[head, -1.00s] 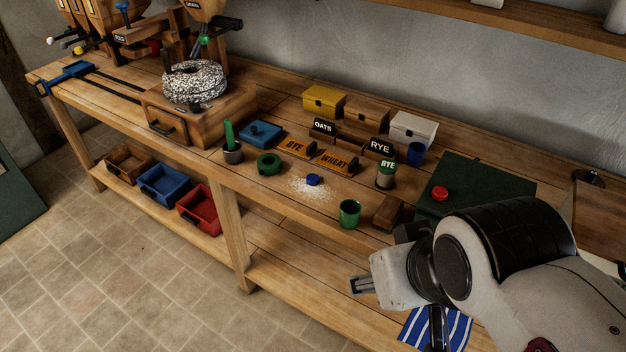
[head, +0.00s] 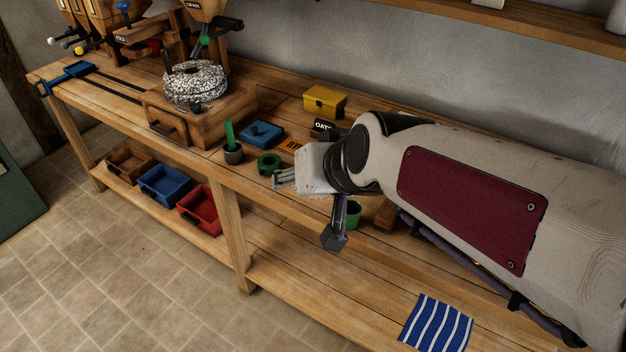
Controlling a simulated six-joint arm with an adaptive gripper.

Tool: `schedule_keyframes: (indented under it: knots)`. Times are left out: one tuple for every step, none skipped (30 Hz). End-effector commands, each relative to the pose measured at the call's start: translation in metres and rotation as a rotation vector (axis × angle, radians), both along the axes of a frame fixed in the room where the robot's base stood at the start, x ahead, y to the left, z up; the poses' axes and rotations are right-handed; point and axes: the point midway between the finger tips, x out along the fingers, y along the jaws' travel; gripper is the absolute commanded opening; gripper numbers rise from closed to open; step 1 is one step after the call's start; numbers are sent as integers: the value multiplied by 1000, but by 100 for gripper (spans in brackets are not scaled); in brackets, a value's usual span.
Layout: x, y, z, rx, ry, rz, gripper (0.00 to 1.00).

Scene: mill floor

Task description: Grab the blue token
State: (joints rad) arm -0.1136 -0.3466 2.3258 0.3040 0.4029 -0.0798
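The blue token does not show now; my wrist and forearm cover the part of the bench where it lay on spilled white flour. My gripper (head: 308,207) is over the front of the bench, beside the green ring (head: 268,164). A pale metal part points left and a dark part hangs down towards the bench's front edge. I cannot tell how far apart the fingertips are, or whether anything is between them.
A green cup (head: 353,213) stands partly hidden just right of my gripper. A striped cloth (head: 437,322) lies on the lower shelf.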

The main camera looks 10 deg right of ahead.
Motion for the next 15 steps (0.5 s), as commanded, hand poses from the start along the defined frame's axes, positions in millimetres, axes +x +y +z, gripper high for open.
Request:
schedule_keyframes:
  knots:
    - [12,5,-1,11,-11,-5,46]
    - [20,7,-1,20,-19,-10,46]
    - [30,10,0,29,-33,-15,46]
    - [37,13,0,37,-43,-21,46]
    - [44,15,0,43,-51,-25,46]
    - [53,17,0,52,-64,-33,46]
    - [61,19,0,58,-73,-40,46]
    - [68,21,0,64,-83,-47,46]
    - [77,24,-1,72,-94,-56,46]
    - [84,25,-2,77,-102,-63,46]
    - [91,27,-2,84,-112,-71,46]
    - [100,29,-3,89,-123,-81,46]
    - [106,30,-4,93,-130,-89,46]
    - [113,32,-5,97,-139,-98,46]
    - [122,34,-7,103,-151,-109,46]
